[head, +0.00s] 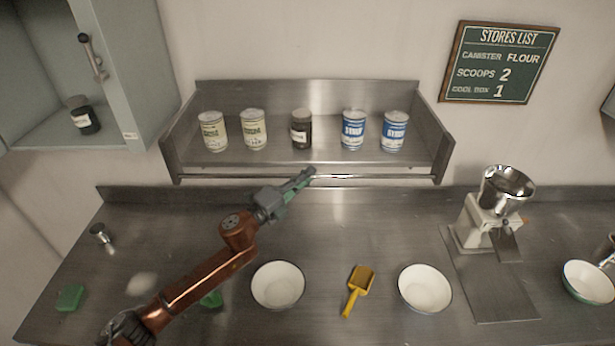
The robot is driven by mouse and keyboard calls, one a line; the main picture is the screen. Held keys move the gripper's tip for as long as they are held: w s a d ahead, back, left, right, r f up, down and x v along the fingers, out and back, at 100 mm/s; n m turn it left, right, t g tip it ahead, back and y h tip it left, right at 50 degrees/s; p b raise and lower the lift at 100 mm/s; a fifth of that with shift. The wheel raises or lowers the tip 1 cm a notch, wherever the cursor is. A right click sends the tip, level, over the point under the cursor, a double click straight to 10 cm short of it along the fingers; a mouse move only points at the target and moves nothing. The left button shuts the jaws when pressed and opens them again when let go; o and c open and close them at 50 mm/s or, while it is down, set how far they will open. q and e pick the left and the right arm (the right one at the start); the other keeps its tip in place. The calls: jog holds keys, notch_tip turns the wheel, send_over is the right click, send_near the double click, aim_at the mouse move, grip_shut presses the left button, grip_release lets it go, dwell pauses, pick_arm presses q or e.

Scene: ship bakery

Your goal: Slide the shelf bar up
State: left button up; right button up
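The shelf bar (375,177) is a thin metal rod running across the front of the steel wall shelf (310,92), low down, below the shelf's front edge. My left gripper (308,175) reaches up from the lower left, and its fingertips are at the bar, near its middle. The fingers look close together and cover a short piece of the bar. I cannot tell whether they are shut around it or only beside it. My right gripper is not in view.
Several cans, such as a blue-labelled one (353,129), and a dark jar (301,128) stand on the shelf. Below, the steel counter (340,225) holds white bowls (278,285), a yellow scoop (358,289) and a grinder-like machine (490,215). An open cabinet (130,70) is at upper left.

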pick_arm(q)
grip_shut()
jog(key=shift+r, duration=0.15)
notch_tip(320, 180, up, 8)
jog(key=p, duration=0.6)
jog(key=shift+r+p, duration=0.25)
jog(key=shift+p, duration=0.05)
jog(key=shift+f, duration=0.1)
jog(key=o, duration=0.6)
grip_release()
jog(key=shift+f, duration=0.1)
